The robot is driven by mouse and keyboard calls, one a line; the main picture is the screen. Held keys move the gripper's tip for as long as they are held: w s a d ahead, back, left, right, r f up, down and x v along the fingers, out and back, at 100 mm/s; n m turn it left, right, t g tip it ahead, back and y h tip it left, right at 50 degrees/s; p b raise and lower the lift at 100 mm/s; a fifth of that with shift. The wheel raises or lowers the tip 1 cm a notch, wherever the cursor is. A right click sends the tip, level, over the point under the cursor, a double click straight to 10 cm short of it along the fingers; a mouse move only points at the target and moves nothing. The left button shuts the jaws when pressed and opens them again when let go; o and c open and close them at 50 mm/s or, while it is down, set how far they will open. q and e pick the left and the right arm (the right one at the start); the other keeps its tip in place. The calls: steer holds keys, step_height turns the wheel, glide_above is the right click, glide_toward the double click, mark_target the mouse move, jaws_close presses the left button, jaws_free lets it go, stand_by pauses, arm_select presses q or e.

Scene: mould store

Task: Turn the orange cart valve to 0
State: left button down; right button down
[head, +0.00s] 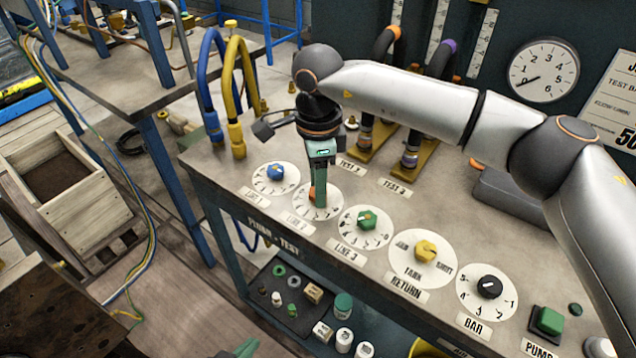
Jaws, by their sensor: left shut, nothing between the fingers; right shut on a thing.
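The orange valve knob (312,194) is on the second white dial (333,207) from the left on the cart top. Only a bit of the knob shows at the left of the fingers, and its pointer setting is hidden. My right gripper (319,200) points down over that dial, shut on the orange knob. A green tip at the bottom edge is my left gripper (245,348), shut and empty, low in front of the cart and apart from the dials. Most of it is out of view.
Beside the orange valve are a blue knob (276,172) and a green knob (367,220). Further right are a yellow knob (426,251), a black knob (489,287) and a green button (548,320). Blue and yellow hoses (236,90) rise behind. A gauge (543,70) hangs at the back.

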steer(key=shift+c, duration=2.3)
jaws_free()
steer(key=shift+r, duration=0.1)
step_height(320, 180, up, 12)
steer(key=p, duration=0.1)
steer(key=shift+r, duration=0.2)
